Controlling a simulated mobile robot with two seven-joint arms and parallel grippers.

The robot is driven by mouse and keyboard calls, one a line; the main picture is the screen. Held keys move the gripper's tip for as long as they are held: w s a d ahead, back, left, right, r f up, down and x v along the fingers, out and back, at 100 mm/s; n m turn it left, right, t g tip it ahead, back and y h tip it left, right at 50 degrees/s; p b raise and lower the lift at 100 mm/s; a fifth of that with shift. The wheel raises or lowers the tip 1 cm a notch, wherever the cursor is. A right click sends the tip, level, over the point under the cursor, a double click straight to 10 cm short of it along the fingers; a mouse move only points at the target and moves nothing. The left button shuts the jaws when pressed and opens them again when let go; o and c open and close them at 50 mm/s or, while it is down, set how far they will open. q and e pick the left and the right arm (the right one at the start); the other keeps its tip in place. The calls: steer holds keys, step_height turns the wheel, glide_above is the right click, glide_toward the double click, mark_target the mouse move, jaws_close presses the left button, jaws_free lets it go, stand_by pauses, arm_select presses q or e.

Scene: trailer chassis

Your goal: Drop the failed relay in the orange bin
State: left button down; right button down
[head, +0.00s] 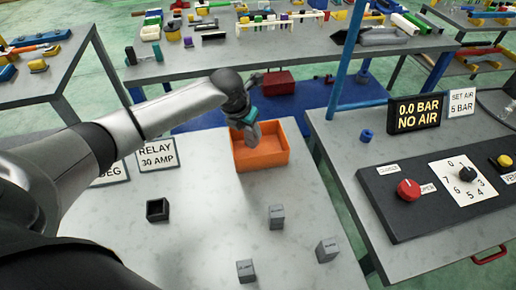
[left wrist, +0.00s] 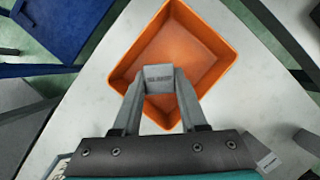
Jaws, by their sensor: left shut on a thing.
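My left gripper (head: 251,134) is over the orange bin (head: 278,159), at its left part in the head view. In the left wrist view its two fingers are shut on a small grey relay block (left wrist: 159,79) with a dark printed label too small to read. The relay is seen against the inside of the orange bin (left wrist: 203,34); the bin looks otherwise empty. The height of the relay above the bin floor is hard to tell. In the head view the relay is mostly hidden by the gripper. My right gripper is not in view.
Several grey blocks stand on the table, such as one block (head: 276,217) and another (head: 327,250). A black open box (head: 157,210) is at left, near a "RELAY 30 AMP" sign (head: 157,156). A control panel (head: 430,195) stands on the right table.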

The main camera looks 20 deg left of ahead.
arm_select(q)
steer(key=shift+c, duration=1.8)
jaws_free()
steer(key=p+v, duration=0.1)
steer(key=v, duration=1.4)
steer(key=shift+r+p, duration=0.15)
steer(key=shift+p, duration=0.15)
steer(key=shift+s, duration=0.1)
